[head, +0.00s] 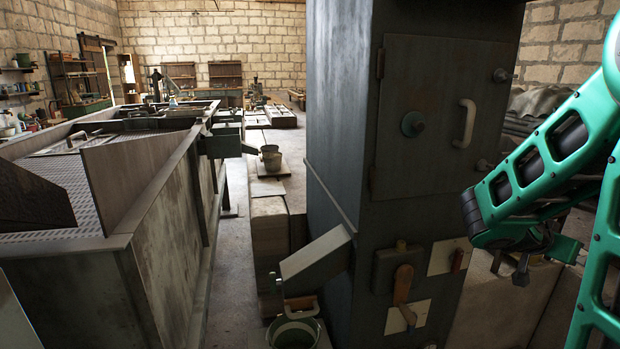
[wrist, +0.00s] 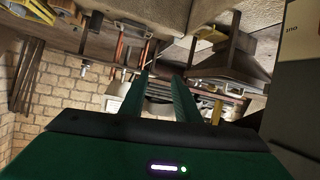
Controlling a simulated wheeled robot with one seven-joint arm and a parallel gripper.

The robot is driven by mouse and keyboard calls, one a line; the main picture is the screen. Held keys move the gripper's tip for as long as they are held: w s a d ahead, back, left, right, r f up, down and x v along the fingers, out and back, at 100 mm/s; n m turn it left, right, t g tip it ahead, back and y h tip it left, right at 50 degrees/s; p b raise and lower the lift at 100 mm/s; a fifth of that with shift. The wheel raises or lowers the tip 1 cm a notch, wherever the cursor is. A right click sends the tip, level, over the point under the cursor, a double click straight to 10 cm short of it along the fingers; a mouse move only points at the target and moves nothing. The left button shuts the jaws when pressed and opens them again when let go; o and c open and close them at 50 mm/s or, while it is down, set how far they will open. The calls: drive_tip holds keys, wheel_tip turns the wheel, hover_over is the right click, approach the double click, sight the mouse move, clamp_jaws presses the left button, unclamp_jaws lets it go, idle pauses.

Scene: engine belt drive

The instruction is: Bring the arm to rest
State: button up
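My arm is green and black and enters the head view from the right edge. It is folded, with its wrist low beside the tall dark metal cabinet (head: 345,120). My gripper (head: 510,268) hangs at the end, partly hidden by the arm's own links. In the wrist view, my gripper (wrist: 161,78) shows two green fingers with a clear gap between them. It is open, and nothing is held between the fingers.
The cabinet has a door handle (head: 464,123), levers (head: 403,285) and a sloping chute (head: 316,262) above a bucket (head: 293,334). A long metal tank (head: 165,225) stands at left. A narrow floor strip (head: 236,255) is clear between them. Block walls are behind.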

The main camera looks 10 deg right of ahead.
drive_tip(key=s+a+f+n+g+y, duration=0.1)
drive_tip(key=s+a+f+n+y, duration=0.1)
drive_tip(key=s+a+y, duration=0.4)
drive_tip(key=s+a+f+n+g+y, duration=0.2)
drive_tip(key=s+a+n+y, duration=0.3)
drive_tip(key=s+a, duration=0.7)
drive_tip(key=a+f+y, duration=0.1)
drive_tip(key=a, duration=0.4)
drive_tip(key=shift+s+a+f+y, duration=0.2)
drive_tip(key=shift+s+a+y, duration=0.15)
drive_tip(key=shift+s+y, duration=0.05)
